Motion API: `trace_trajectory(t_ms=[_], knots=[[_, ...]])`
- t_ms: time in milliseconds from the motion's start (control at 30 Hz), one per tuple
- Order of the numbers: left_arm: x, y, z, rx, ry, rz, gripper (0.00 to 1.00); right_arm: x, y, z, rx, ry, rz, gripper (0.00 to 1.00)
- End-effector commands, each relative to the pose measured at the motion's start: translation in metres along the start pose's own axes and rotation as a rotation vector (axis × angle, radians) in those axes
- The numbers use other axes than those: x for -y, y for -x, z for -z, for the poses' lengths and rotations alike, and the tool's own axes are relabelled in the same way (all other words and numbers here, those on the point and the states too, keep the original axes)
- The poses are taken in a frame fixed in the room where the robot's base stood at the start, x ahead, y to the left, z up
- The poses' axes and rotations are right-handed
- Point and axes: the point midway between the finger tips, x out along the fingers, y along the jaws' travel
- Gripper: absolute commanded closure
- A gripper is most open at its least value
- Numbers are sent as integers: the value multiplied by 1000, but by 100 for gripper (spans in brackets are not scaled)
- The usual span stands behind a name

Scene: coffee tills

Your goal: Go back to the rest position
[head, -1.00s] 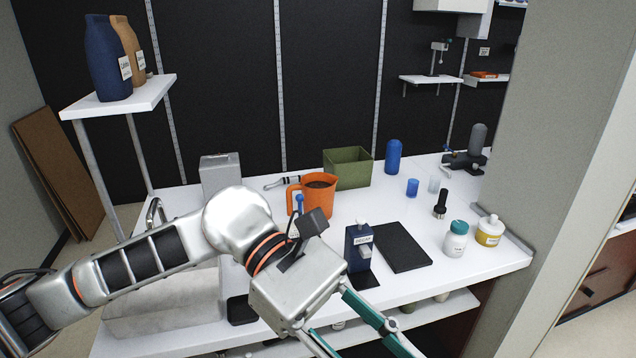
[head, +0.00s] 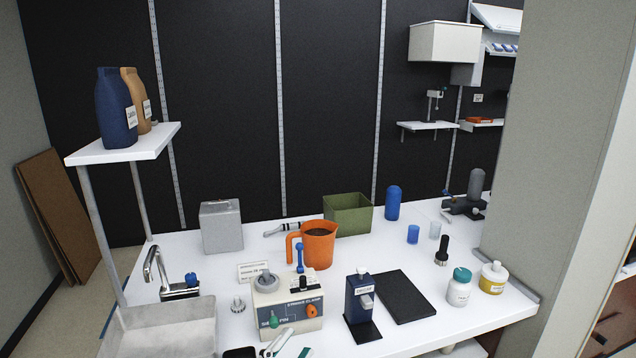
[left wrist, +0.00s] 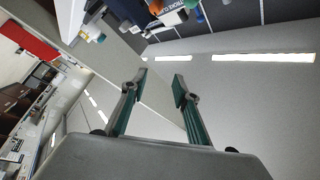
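My left gripper (left wrist: 160,85) shows in the left wrist view with its two teal fingers apart and nothing between them. In the head view only a small teal part of it (head: 305,352) seems to show at the bottom edge, so most of the left arm is out of that picture. My right gripper is in neither view.
The white counter (head: 420,325) carries an orange jug (head: 319,248), a clamp machine (head: 288,306), a dark blue device (head: 358,297), a black mat (head: 404,297) and a green bin (head: 348,215). A sink (head: 165,330) is at left. A wall panel (head: 560,150) stands at right.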

Motion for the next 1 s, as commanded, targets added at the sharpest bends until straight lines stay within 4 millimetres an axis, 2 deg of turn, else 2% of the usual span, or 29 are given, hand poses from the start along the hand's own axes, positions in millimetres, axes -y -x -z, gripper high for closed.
trace_trajectory(t_ms=[33, 167, 200, 267, 300, 400, 533, 600, 700, 1000], knots=[[-15, 21, -27, 96, 79, -19, 70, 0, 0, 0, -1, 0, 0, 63], [-52, 78, -86, 328, 269, -56, 70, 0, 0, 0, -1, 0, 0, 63], [-64, 98, -102, 398, 324, -66, 70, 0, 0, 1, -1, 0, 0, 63], [-81, 130, -122, 499, 402, -77, 70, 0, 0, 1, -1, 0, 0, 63], [-93, 152, -133, 566, 452, -84, 70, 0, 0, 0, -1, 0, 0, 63], [-119, 205, -156, 716, 561, -96, 70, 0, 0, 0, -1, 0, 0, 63], [-143, 260, -170, 861, 665, -102, 70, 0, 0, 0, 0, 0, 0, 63], [-151, 280, -174, 912, 702, -102, 70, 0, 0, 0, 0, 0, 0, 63], [-158, 296, -176, 953, 730, -102, 70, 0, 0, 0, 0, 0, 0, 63], [-160, 300, -177, 965, 737, -103, 70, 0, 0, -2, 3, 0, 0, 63]])
